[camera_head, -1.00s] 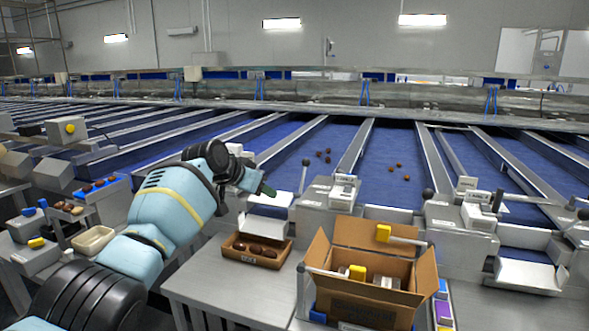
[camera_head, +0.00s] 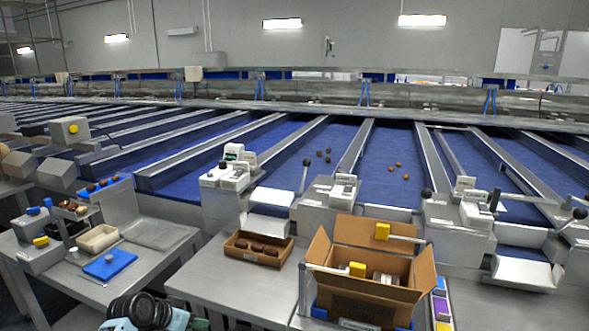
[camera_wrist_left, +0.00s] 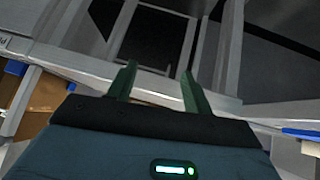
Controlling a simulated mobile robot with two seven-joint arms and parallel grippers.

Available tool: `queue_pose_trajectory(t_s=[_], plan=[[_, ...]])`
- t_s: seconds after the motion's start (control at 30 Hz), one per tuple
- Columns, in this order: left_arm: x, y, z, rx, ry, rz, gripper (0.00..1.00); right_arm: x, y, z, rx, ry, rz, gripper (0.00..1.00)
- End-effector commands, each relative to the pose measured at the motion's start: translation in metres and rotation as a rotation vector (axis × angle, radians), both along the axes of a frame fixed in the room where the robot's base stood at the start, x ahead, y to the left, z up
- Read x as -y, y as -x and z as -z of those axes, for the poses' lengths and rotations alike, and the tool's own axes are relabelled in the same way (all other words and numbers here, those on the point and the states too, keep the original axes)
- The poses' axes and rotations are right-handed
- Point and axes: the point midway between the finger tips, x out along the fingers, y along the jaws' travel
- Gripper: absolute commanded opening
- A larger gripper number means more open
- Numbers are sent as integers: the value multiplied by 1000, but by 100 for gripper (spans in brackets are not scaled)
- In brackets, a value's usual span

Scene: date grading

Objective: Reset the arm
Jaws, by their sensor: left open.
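My left arm (camera_head: 150,312) shows only as a black joint and a bit of light blue shell at the bottom edge of the head view. Its gripper is out of the head view. In the left wrist view my left gripper (camera_wrist_left: 157,88) has two dark green fingers standing apart, with nothing between them. Beyond the fingers are grey metal frame bars (camera_wrist_left: 228,55) and dark floor. My right gripper is in neither view.
A brown tray of dates (camera_head: 235,251) lies on the grey table (camera_head: 205,275). An open cardboard box (camera_head: 365,301) stands to its right. A blue board (camera_head: 122,258) and cream tray (camera_head: 84,246) lie on the left table. Blue conveyor lanes (camera_head: 360,150) run behind.

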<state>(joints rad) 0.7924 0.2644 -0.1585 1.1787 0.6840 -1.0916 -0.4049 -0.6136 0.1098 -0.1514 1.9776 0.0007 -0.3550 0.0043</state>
Motion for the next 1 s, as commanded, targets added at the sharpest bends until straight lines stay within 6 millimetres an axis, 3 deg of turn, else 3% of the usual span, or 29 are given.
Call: queue_pose_trajectory(t_s=[0.1,0.37,0.4,0.7,1.0], plan=[[-20,29,25,-24,-20,-15,51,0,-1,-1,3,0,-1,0],[-54,79,58,-55,-63,-38,51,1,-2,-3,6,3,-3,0],[-59,67,52,-13,-85,-74,51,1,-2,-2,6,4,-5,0],[-102,26,20,260,-219,-268,51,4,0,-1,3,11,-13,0],[-124,-1,-31,572,-309,-349,51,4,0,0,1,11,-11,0]])
